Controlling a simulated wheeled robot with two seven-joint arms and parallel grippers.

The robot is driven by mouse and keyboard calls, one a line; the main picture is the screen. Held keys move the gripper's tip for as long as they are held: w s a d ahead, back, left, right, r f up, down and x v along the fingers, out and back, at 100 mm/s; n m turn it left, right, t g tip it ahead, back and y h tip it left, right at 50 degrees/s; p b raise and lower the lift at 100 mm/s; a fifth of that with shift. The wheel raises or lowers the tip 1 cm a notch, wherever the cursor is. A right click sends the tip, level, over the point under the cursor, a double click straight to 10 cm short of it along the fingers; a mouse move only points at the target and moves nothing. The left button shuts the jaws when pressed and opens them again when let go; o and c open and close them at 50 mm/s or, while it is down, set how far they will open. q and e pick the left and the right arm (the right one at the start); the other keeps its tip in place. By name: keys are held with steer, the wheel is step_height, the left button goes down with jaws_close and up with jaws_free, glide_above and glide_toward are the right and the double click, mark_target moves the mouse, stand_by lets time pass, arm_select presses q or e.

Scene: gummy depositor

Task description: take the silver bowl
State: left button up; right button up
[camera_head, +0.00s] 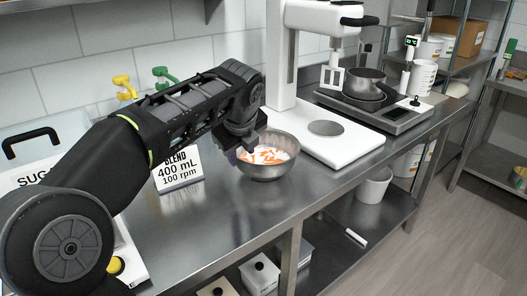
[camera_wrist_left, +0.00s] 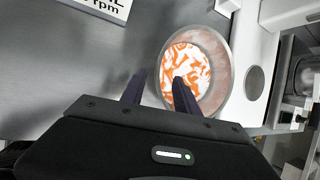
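The silver bowl (camera_head: 266,168) stands on the steel counter, upright, with orange and white pieces inside. In the left wrist view the bowl (camera_wrist_left: 222,62) lies just ahead of the fingers, right of centre. My left gripper (camera_head: 247,148) is at the bowl's left rim, above the counter. In the left wrist view its fingers (camera_wrist_left: 158,92) are apart with nothing held between them. The right finger overlaps the bowl's near left part; the left finger is over bare counter. Whether a finger touches the bowl I cannot tell. My right gripper is not in view.
A white stand machine (camera_head: 335,145) is close behind the bowl at right. A sign reading 400 mL, 100 rpm (camera_head: 180,171) stands left of the bowl. A pot (camera_head: 366,82) sits on a hot plate farther right. The counter in front of the bowl is clear.

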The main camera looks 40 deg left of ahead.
mark_target(240, 165)
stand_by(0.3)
arm_select(q)
steer(key=shift+x, duration=1.3)
steer(key=x, duration=0.5)
steer(key=shift+s+a+f+b, duration=0.1)
steer(key=shift+a+f+b, duration=0.05)
steer(key=shift+b, duration=0.2)
jaws_close()
stand_by(0.7)
